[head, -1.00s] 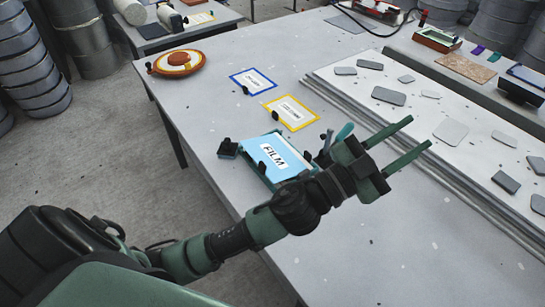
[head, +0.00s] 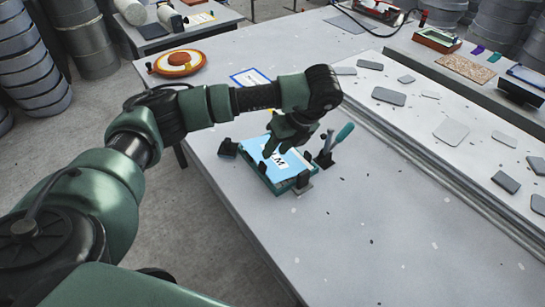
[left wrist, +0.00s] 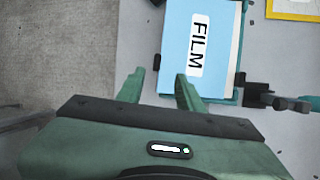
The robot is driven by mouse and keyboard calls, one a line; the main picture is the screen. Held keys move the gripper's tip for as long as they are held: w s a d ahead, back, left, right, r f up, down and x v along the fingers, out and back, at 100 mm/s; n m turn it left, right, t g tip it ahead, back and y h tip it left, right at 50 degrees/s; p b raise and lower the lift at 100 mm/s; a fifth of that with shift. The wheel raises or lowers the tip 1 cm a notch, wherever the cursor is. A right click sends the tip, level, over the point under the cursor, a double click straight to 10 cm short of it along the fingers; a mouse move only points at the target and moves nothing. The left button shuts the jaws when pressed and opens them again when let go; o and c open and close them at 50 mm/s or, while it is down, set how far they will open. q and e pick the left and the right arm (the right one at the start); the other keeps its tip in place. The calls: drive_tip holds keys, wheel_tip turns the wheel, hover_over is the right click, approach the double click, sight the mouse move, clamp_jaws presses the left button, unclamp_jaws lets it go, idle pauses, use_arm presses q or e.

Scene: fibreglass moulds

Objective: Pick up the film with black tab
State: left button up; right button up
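The film is a light blue sheet (head: 274,171) with a white "FILM" label, lying in a shallow teal tray (head: 277,190) on the table. A small black tab (head: 262,166) sits at its left edge. The blue film also shows in the left wrist view (left wrist: 178,40), with a small dark tab (left wrist: 157,60) at its left edge. My left gripper (head: 270,153) is above the film and hides part of it and its label. My right gripper is not in view.
Black blocks, one with a teal-handled tool (head: 342,134), stand at the tray's corners. A blue-framed card (head: 249,77) lies behind; the yellow one (left wrist: 292,8) is mostly hidden by my arm. A white slab (head: 470,140) lies to the right.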

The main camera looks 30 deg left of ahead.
sight(262, 161)
use_arm(q)
drive_tip(key=shift+a+f+b, duration=0.3)
drive_tip(key=shift+a+f, duration=0.4)
drive_tip(key=shift+a, duration=0.3)
drive_tip(key=shift+p+x, duration=0.3)
drive_tip(key=shift+x, duration=2.5)
drive_tip(key=shift+c, duration=0.3)
drive_tip(key=shift+d, duration=0.1)
clamp_jaws()
